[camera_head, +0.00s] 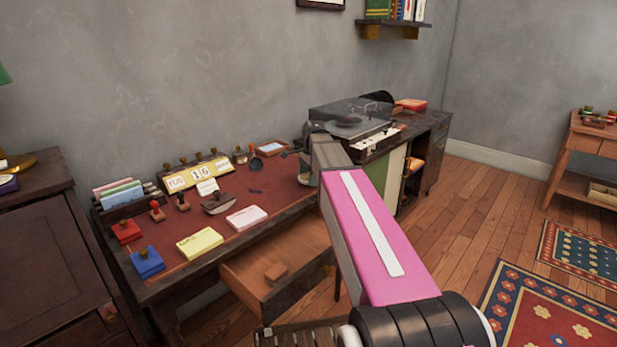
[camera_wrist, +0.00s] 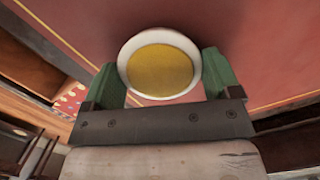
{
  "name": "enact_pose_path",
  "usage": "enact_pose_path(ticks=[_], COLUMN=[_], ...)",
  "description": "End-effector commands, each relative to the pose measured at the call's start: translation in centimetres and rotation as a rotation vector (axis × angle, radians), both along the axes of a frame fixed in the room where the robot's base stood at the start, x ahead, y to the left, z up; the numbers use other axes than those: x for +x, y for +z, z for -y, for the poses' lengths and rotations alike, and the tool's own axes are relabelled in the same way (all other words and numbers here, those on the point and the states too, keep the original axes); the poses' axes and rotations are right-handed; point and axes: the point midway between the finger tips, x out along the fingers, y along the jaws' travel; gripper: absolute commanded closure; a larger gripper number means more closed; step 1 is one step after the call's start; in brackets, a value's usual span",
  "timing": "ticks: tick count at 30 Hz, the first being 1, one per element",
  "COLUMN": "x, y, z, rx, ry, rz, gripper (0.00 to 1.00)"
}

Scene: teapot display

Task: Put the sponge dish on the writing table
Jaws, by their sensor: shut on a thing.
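The sponge dish (camera_wrist: 191,93) is a round white dish with a yellow sponge face inside its rim. My gripper (camera_wrist: 166,78) is shut on it, with a green finger on each side of the dish in the wrist view. The writing table (camera_head: 272,185) has a dark wooden frame and a red top. In the head view, my gripper (camera_head: 307,174) is at the right end of this table, and I cannot make out the dish there. The red top (camera_wrist: 250,35) fills the wrist view behind the dish. Whether the dish touches it I cannot tell.
A yellow pad (camera_head: 200,242), a pink pad (camera_head: 246,218), stamps and a calendar (camera_head: 195,177) stand on the table's left and middle. A drawer (camera_head: 290,290) hangs open at the front. A record player (camera_head: 352,125) stands beyond on a cabinet. Bare red top shows near my gripper.

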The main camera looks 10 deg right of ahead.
Motion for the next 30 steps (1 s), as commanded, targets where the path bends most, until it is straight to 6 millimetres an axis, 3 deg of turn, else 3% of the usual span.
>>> enact_pose_path(ticks=[11,12,13,23,30], x=[0.0,0.0,0.0,0.0,0.2], y=[-0.5,-0.5,-0.4,0.1,3.3], z=[0.0,0.0,0.0,0.0,0.4], rx=[0.000,0.000,0.000,0.000,-0.001], ry=[0.000,0.000,0.000,0.000,0.000], rz=[0.000,0.000,0.000,0.001,0.002], gripper=[0.47,0.07,0.00,0.00,0.00])
